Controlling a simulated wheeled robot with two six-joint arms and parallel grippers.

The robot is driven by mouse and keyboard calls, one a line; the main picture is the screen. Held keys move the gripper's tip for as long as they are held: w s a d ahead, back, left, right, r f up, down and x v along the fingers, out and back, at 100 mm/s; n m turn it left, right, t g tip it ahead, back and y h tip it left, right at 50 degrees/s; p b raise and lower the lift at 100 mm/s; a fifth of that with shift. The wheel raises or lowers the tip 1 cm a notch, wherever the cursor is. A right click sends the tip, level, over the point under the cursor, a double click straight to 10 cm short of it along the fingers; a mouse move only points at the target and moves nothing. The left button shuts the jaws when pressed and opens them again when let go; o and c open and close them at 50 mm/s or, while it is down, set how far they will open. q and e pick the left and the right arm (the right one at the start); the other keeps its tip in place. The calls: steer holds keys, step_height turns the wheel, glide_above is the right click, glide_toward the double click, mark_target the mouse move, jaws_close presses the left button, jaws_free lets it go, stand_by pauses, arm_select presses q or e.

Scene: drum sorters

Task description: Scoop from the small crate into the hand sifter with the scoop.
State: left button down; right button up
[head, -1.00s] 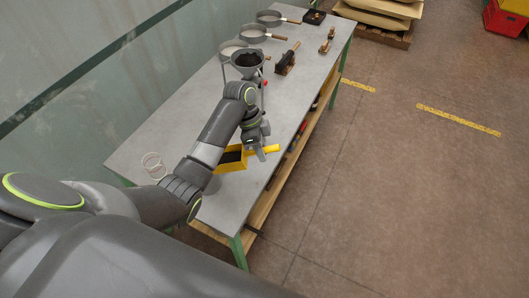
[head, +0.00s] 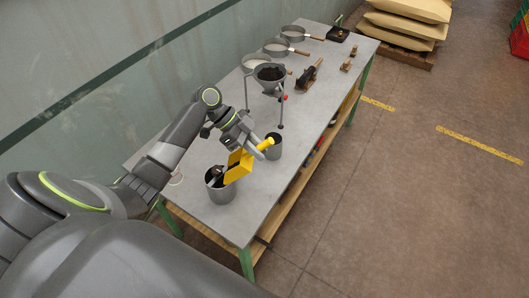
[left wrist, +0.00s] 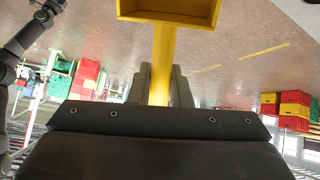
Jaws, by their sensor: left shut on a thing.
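My left gripper (head: 248,140) is shut on the handle of the yellow scoop (head: 240,165). The scoop is tilted steeply, its box end low, beside and partly over the rim of a grey metal cup (head: 221,194). Something dark shows in the cup's mouth; I cannot tell what. The left wrist view shows the scoop's handle (left wrist: 162,65) between the fingers and its box end cut off at the top. Round grey pans with handles stand farther back, the nearest (head: 254,63) holding pale stuff; I cannot tell which is the hand sifter. No small crate is clearly identifiable. My right gripper is not in view.
A second grey cup (head: 275,146) stands close to the scoop's handle. Behind it a funnel (head: 270,84) with dark stuff stands on a legged stand. A brush-like tool (head: 309,76) and a black tray (head: 338,34) lie farther back. The table's right front is clear.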

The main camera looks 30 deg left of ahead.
arm_select(q)
steer(key=shift+s+a+r+h, duration=0.25)
steer(key=shift+a+h, duration=0.1)
steer(key=shift+a, duration=0.15)
steer(key=shift+s+a+r+h, duration=0.15)
steer(key=shift+a+r+h, duration=0.15)
steer(key=shift+a, duration=0.2)
steer(key=shift+s+a+r+m+t+h+b, duration=0.1)
steer(key=shift+s+a+r+t+h+b, duration=0.2)
steer(key=shift+a+h+b, duration=0.4)
steer(key=shift+s+a+r+m+t+h+b, duration=0.15)
steer(key=shift+s+a+r+h+b, duration=0.25)
steer(key=shift+a+b, duration=0.5)
steer(key=shift+s+a+r+m+t+h+b, duration=0.1)
steer(key=shift+s+a+r+t+h+b, duration=0.2)
steer(key=shift+a+h+b, duration=0.5)
steer(key=shift+a, duration=0.15)
